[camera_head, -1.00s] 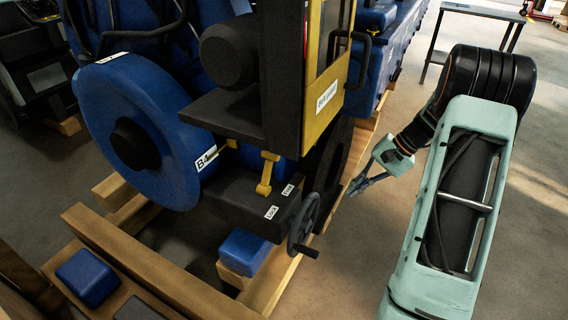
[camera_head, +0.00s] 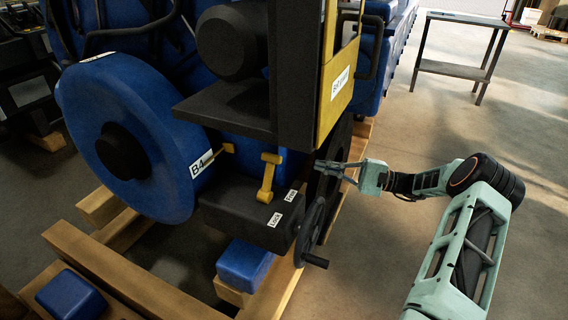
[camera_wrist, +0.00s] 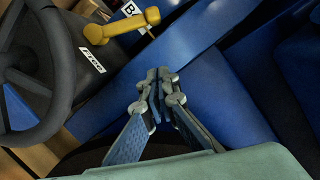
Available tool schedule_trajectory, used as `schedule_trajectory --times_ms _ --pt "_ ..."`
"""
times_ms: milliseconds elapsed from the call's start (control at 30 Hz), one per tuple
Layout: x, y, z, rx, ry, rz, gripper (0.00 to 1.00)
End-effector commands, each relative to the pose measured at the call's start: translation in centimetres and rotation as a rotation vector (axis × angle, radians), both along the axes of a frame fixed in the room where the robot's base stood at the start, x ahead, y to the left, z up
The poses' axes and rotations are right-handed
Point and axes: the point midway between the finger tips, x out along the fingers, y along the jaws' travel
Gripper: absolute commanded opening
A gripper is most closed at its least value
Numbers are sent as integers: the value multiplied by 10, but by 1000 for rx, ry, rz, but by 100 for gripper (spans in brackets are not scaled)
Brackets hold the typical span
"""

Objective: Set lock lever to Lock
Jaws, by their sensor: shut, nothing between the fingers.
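The yellow lock lever (camera_head: 267,177) stands on top of a dark box (camera_head: 240,207) on the engine's near end. Its crossbar top is up. Labels Lock (camera_head: 275,220) and Free (camera_head: 291,196) are on the box beside it. My gripper (camera_head: 318,168) is shut and empty, to the right of the lever and apart from it, beside the yellow-edged panel. In the wrist view the lever (camera_wrist: 122,27) shows at upper left with the Free label (camera_wrist: 92,60) below it. My fingertips (camera_wrist: 158,74) are together at the centre, over blue engine surface.
A dark handwheel (camera_head: 312,232) with a crank handle juts out below the lever's box; in the wrist view it fills the left side. A panel with a yellow edge (camera_head: 340,70) overhangs the area. The floor to the right is open, with a table (camera_head: 452,69) behind.

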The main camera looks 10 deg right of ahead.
Motion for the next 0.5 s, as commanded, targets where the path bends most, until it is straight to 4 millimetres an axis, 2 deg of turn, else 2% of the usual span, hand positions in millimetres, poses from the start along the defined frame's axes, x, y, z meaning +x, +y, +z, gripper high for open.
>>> schedule_trajectory --times_ms 267,367,500 --pt "0 2 0 -2 2 1 0" --pt "3 8 1 -1 1 3 0" --pt "11 29 3 -2 2 6 0"
